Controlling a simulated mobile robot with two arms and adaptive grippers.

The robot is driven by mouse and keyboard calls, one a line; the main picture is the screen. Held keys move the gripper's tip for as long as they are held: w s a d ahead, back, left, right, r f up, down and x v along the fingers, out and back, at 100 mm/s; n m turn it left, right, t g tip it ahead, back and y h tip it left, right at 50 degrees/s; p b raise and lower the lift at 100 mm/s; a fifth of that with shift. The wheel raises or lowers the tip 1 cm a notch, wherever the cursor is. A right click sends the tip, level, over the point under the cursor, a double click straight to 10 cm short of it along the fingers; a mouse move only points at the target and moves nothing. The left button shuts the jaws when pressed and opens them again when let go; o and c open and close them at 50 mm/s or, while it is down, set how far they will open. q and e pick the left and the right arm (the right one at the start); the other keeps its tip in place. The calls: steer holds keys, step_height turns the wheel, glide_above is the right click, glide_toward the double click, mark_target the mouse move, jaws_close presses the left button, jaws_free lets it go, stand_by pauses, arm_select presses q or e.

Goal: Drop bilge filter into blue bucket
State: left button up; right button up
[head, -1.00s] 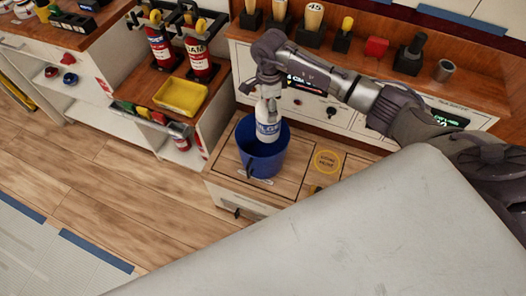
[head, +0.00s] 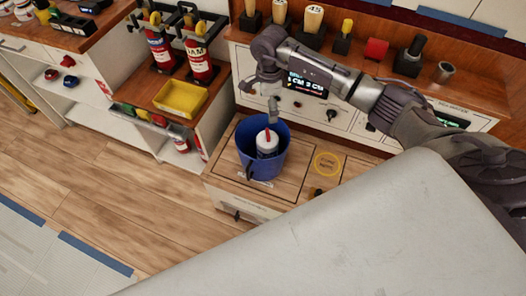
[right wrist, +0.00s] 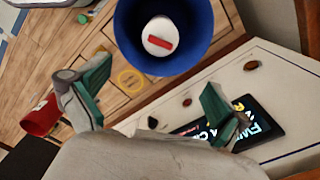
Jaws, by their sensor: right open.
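The bilge filter (head: 267,145), a white cylinder with a red piece on top, stands inside the blue bucket (head: 262,173). In the right wrist view the filter (right wrist: 158,43) shows from above within the blue bucket (right wrist: 126,38), its lower part hidden by the bucket. The bucket stands on a wooden-topped cabinet. My right gripper (head: 273,117) is just above the bucket's far rim. In the right wrist view its green-padded fingers (right wrist: 152,94) are spread wide with nothing between them. My left gripper is not in view.
A yellow tray (head: 181,98) and red extinguishers (head: 202,66) stand on the side counter to the left. A control panel with a lit screen (head: 307,83) stands behind the bucket. The cabinet top (head: 296,175) right of the bucket is mostly clear.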

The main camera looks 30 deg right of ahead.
step_height(320, 180, up, 10)
stand_by(0.3)
stand_by(0.3)
